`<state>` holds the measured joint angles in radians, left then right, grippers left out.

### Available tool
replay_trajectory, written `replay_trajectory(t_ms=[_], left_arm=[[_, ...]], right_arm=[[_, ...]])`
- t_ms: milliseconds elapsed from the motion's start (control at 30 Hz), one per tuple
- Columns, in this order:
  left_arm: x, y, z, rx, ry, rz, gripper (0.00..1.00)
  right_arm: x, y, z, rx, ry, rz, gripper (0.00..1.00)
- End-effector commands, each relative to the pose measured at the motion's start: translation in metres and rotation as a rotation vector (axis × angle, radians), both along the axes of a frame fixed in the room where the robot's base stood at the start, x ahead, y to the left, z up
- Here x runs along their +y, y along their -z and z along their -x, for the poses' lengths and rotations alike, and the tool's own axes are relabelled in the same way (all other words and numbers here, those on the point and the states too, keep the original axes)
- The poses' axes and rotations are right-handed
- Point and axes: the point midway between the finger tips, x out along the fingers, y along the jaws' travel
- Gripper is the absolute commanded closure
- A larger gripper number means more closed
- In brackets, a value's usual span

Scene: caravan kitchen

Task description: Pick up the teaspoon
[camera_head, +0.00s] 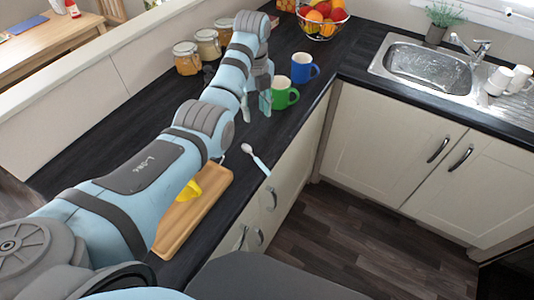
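A small spoon-like utensil (257,160), which looks like the teaspoon, lies on the dark worktop close to its front edge. It has a pale bowl end and a light blue handle pointing toward the edge. My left arm reaches over the worktop from the lower left. My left gripper (256,106) points down beyond the utensil, beside the green mug. Its fingers look apart, with nothing visible between them. My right gripper is not in view.
A green mug (284,93) and a blue mug (304,69) stand right of my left gripper. A wooden board (190,215) with a yellow item (190,190) lies nearer, partly behind my arm. Several jars (187,58), a fruit bowl (324,30) and a sink (425,62) are farther back.

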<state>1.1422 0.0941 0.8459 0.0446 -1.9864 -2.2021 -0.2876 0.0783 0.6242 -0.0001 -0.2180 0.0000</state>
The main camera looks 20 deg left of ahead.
Motion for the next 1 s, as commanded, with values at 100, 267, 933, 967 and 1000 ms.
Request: replay_trajectory(t_ms=[100,267,933,967,1000], left_arm=[[0.009,0.028,0.007,0.003,-0.015,-0.001,0.63],[0.014,0.071,0.008,0.006,-0.025,-0.002,0.63],[0.006,0.139,0.019,0.004,-0.021,-0.002,0.66],[0.006,0.139,0.019,0.003,-0.021,-0.002,0.71],[0.006,0.139,0.019,0.003,-0.021,-0.002,0.77]], right_arm=[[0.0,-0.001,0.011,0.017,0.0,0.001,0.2],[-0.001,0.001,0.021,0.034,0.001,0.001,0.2],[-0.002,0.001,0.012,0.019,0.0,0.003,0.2],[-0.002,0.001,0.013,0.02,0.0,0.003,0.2],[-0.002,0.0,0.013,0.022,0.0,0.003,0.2]])
